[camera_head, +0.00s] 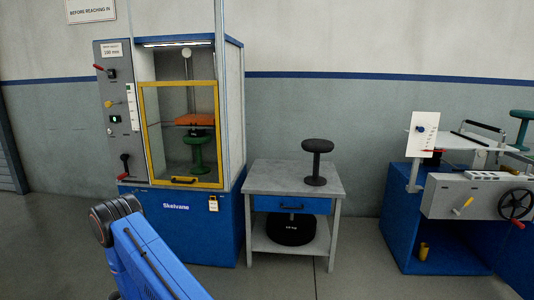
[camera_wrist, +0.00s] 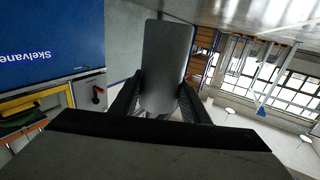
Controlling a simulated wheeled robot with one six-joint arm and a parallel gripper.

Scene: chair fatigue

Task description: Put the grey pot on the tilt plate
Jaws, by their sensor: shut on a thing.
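In the wrist view my gripper (camera_wrist: 160,98) has its two dark fingers on either side of a smooth grey body with a rounded end, which looks like the grey pot (camera_wrist: 166,62). The fingers are shut on it. The wrist picture is upside down, so the pot's true tilt is hard to tell. In the head view only my blue arm shows at the bottom; my gripper and the pot are out of that view. A pale flat plate (camera_head: 468,148) tops the bench machine at the right and may be the tilt plate.
A caged test cabinet (camera_head: 243,110) with a yellow-framed door (camera_head: 180,84) stands left, a green stool (camera_head: 197,150) inside. A grey table (camera_head: 270,178) in the middle bears a dark stool (camera_head: 317,160). A handwheel (camera_head: 515,204) juts from the right machine. The floor ahead is clear.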

